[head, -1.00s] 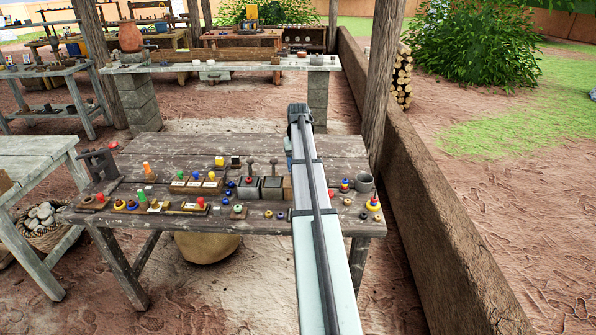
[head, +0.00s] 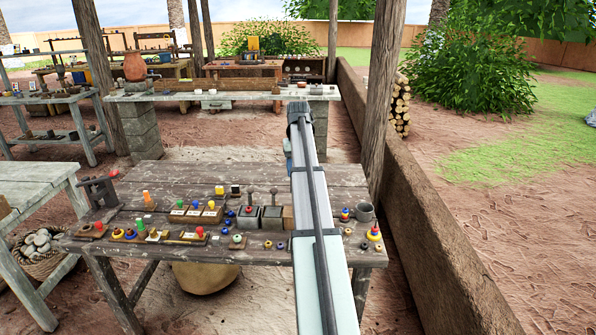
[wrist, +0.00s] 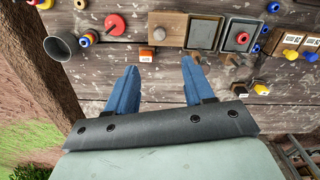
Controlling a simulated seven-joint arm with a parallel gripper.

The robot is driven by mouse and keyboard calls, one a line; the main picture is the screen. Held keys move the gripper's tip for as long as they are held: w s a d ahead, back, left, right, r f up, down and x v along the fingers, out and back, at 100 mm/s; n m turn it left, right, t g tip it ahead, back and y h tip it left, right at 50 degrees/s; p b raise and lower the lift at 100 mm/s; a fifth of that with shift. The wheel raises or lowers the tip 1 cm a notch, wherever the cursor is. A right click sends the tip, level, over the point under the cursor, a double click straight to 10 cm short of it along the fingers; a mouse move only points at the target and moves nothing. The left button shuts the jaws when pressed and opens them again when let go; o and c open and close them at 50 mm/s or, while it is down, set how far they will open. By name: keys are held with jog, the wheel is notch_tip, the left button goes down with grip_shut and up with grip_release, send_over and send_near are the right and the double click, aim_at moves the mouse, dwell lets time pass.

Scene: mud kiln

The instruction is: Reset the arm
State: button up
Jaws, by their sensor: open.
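My gripper (wrist: 158,80) shows in the wrist view with two blue fingers spread apart and nothing between them. It is above the wooden table (head: 160,180), which carries many small objects.
A grey mug (head: 365,211) and ring stacks (head: 374,232) stand at the table's right. Lever boxes (head: 272,216) and several pegged boards (head: 196,211) fill the middle and left. A mud wall (head: 420,210) and wooden post (head: 380,90) rise on the right.

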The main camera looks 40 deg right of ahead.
dwell(0.3)
